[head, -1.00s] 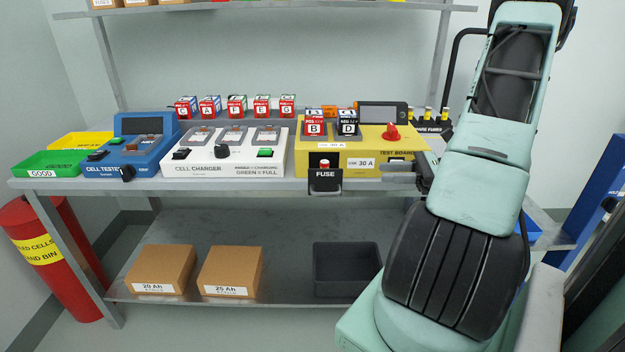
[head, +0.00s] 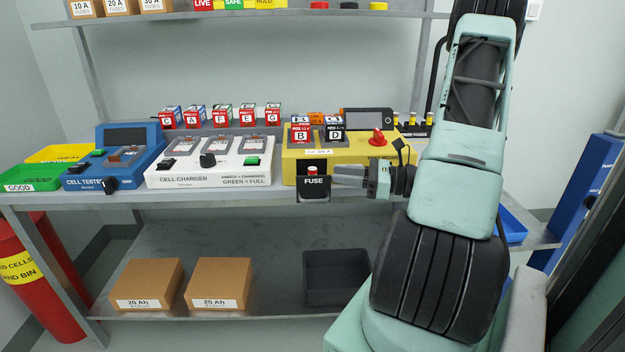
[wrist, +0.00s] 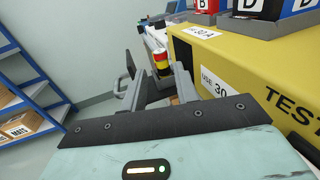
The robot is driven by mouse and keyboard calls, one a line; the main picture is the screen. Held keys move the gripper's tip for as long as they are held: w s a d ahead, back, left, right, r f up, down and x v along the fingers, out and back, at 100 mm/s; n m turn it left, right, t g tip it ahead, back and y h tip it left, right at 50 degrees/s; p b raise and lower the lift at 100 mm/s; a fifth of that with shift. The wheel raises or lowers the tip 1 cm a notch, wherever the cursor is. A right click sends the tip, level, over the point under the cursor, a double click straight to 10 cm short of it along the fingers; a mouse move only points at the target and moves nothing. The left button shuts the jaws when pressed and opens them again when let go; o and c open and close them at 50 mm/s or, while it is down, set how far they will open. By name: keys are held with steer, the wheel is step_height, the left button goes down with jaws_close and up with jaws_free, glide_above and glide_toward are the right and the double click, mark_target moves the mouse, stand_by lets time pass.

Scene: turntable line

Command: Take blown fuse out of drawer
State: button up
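The black fuse drawer (head: 314,187), labelled FUSE, stands out from the front of the yellow test board (head: 288,167). A red-topped fuse (head: 312,170) stands upright in it. In the wrist view the fuse (wrist: 161,62) shows red and yellow bands, in line with the gap between my fingers. My gripper (head: 335,175) is just right of the drawer, level with the fuse, its fingers pointing left at it. In the wrist view my gripper (wrist: 155,82) is open, fingers apart and empty. The fuse's lower part is hidden.
Cells B (head: 301,134) and D (head: 334,133) stand on the test board. The white cell charger (head: 207,178) and blue cell tester (head: 113,178) are to the left. Spare fuses (head: 413,125) stand behind my arm. Open space lies in front of the bench edge.

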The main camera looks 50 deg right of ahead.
steer(key=x, duration=0.5)
steer(key=shift+w+f, duration=0.15)
steer(key=shift+f, duration=0.05)
jaws_close()
